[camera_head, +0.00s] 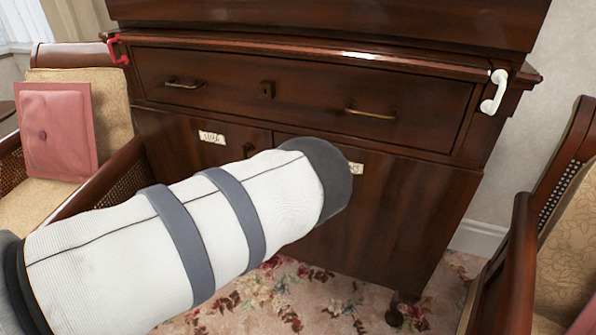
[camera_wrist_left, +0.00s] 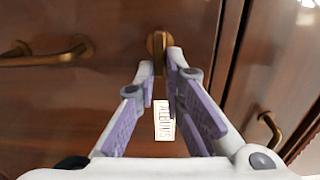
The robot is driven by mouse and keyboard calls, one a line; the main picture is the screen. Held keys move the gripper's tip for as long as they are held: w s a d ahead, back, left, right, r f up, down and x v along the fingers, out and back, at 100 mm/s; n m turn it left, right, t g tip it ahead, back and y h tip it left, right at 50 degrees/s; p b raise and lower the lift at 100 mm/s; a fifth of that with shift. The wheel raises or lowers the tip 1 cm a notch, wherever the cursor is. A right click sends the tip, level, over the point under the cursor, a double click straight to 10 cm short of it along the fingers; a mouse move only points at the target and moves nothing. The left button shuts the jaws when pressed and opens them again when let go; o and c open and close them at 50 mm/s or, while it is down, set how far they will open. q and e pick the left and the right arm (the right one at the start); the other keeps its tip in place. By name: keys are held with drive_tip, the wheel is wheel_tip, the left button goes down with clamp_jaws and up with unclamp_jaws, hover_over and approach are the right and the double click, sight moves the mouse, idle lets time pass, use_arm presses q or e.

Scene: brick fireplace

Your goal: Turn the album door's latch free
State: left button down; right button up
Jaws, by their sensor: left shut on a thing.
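In the left wrist view a brass latch (camera_wrist_left: 157,42) with a round base sits on the dark wooden door. The two fingertips of my left gripper (camera_wrist_left: 162,66) are closed on its projecting part. A white paper label (camera_wrist_left: 164,121) reading "ALBUMS" shows between the fingers. In the head view my left arm covers the middle of the cabinet (camera_head: 400,215), and the gripper and latch are hidden behind it. A door label (camera_head: 356,168) shows partly past the arm's end. My right gripper is in neither view.
The cabinet's drawer has brass pulls (camera_head: 371,112) and a small brass lock plate (camera_head: 267,89). Armchairs stand close on the left (camera_head: 110,165) and right (camera_head: 520,240). Another label (camera_head: 212,138) marks the left door.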

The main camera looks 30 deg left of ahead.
use_arm(q)
drive_tip(key=shift+a, duration=0.1)
drive_tip(key=c, duration=1.7)
unclamp_jaws()
drive_tip(key=shift+s, duration=0.15)
drive_tip(key=v, duration=1.2)
